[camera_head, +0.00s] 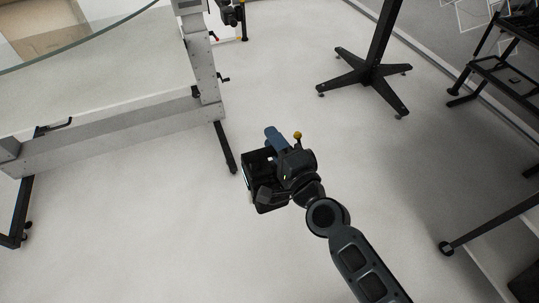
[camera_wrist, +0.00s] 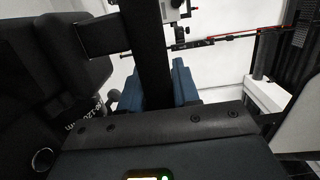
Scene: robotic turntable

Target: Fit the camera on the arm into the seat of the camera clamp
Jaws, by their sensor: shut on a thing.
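A black camera (camera_head: 257,172) is held at the end of my arm in the middle of the head view, above the floor. My gripper (camera_head: 272,138) has blue fingers. In the wrist view the fingers (camera_wrist: 153,90) are shut on both sides of a black bar of the camera, and the camera's dark body (camera_wrist: 50,70), with white lettering, fills the left side. A small black fitting (camera_head: 231,13) at the grey post near the top of the head view may be the camera clamp; its seat cannot be made out. The camera is well apart from it.
A turntable frame with grey beams (camera_head: 110,130) and a grey post (camera_head: 203,65) stands at the upper left. A black stand with a star base (camera_head: 372,72) is at the upper right. A black shelf rack (camera_head: 510,75) is at the right. Pale floor lies open between them.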

